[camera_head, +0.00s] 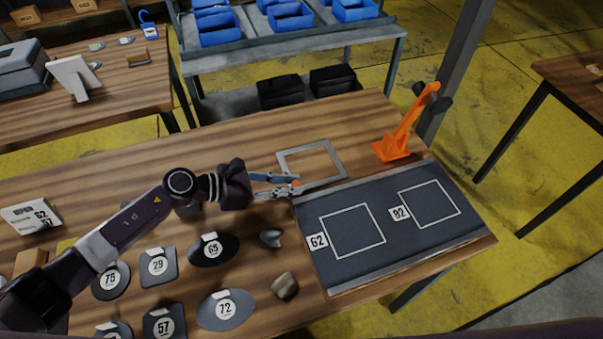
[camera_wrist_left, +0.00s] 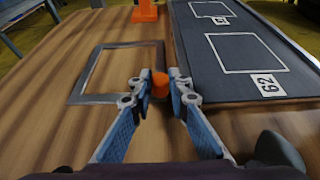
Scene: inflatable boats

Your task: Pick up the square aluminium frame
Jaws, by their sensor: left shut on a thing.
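The square aluminium frame (camera_head: 338,161) lies on the wooden table, just left of the dark panel, in the head view. It also shows in the left wrist view (camera_wrist_left: 85,72), ahead and to the left of the fingers. My left gripper (camera_head: 297,182) reaches in from the left to the frame's near-left corner. In the left wrist view its fingertips (camera_wrist_left: 158,88) are closed around a small orange knob (camera_wrist_left: 160,83) at the frame's corner. The fingers partly hide how the knob joins the frame. The frame appears flat on the table. My right gripper is not in view.
The dark panel (camera_head: 375,254) with two outlined squares, labelled 62 and 82, lies right of the frame. An orange upright tool (camera_head: 396,146) stands behind it. Numbered dark plates (camera_head: 213,249) and stones (camera_head: 285,286) lie at the near left. Bare table lies behind the frame.

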